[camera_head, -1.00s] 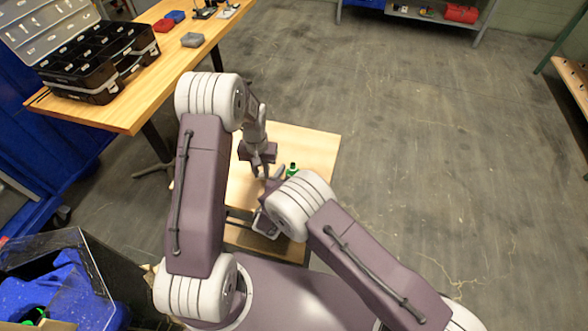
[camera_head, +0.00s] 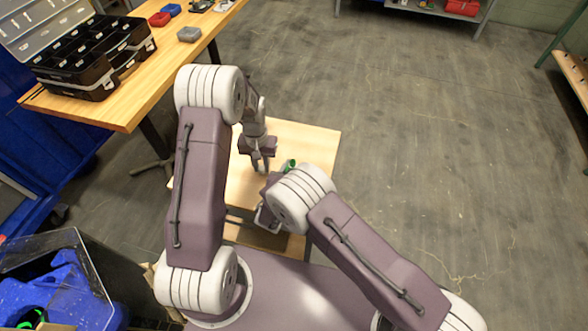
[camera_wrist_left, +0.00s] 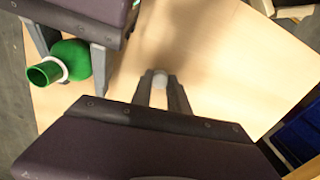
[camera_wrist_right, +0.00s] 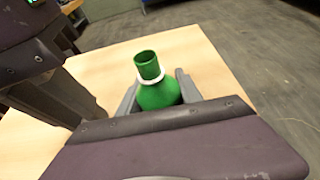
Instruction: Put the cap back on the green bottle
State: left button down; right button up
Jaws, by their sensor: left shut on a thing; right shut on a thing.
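The green bottle (camera_wrist_right: 158,92) has an open neck and a white ring below it. My right gripper (camera_wrist_right: 156,88) is shut around its body. The bottle also shows in the left wrist view (camera_wrist_left: 70,60) and, small and partly hidden, in the head view (camera_head: 289,164). My left gripper (camera_wrist_left: 160,88) is shut on a small pale cap (camera_wrist_left: 160,79) between its fingertips. In the head view my left gripper (camera_head: 261,163) is just left of the bottle, with the cap too small to make out. The cap and bottle are apart.
A low wooden table (camera_head: 315,140) lies under both grippers, its visible top clear. A higher workbench (camera_head: 120,112) with an open black organiser case (camera_head: 78,92) stands at the left. A dark bin (camera_head: 100,265) holding blue things is at lower left.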

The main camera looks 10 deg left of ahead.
pick_arm(q)
jog(key=shift+r, duration=0.25)
pick_arm(e)
notch_tip(320, 180, up, 4)
jog(key=shift+r, duration=0.15)
pick_arm(q)
jog(key=shift+r+p, duration=0.1)
jog(key=shift+p, duration=0.25)
pick_arm(e)
jog(key=s+d+r, duration=0.2)
jog(key=d+r, duration=0.4)
jog(key=d, duration=0.5)
jog(key=shift+s+d+r, duration=0.2)
jog(key=shift+r, duration=0.05)
jog(key=o, duration=0.5)
grip_shut()
pick_arm(q)
jog(key=shift+r, duration=0.1)
pick_arm(e)
jog(key=shift+r, duration=0.1)
